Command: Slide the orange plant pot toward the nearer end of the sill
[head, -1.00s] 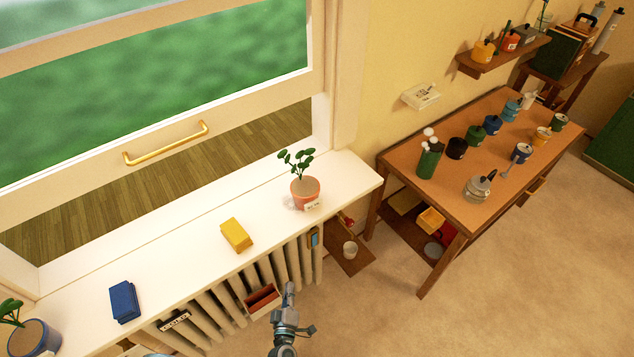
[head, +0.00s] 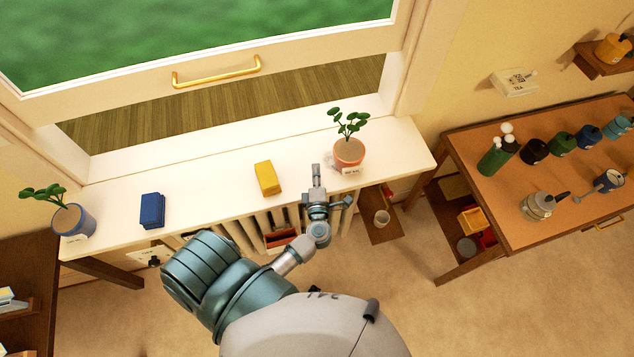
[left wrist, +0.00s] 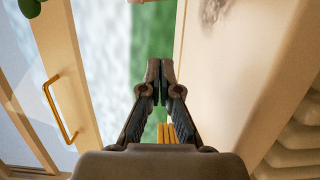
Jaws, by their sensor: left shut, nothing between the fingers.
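The orange plant pot (head: 349,153) with a leafy green plant stands upright on the white sill (head: 215,190), close to its right end. A small white label is on its front. My left gripper (head: 316,168) is shut and empty, just left of the pot at the sill's front edge, with a small gap between them in the head view. In the left wrist view the closed fingers (left wrist: 153,72) point ahead, and a bit of green leaf shows at the top left. My right gripper is in neither view.
On the sill, a yellow block (head: 267,178), a dark blue block (head: 152,211) and a blue plant pot (head: 73,223) stand left of my gripper. The radiator (head: 240,235) is below. A wooden table (head: 540,165) with several cans stands at the right.

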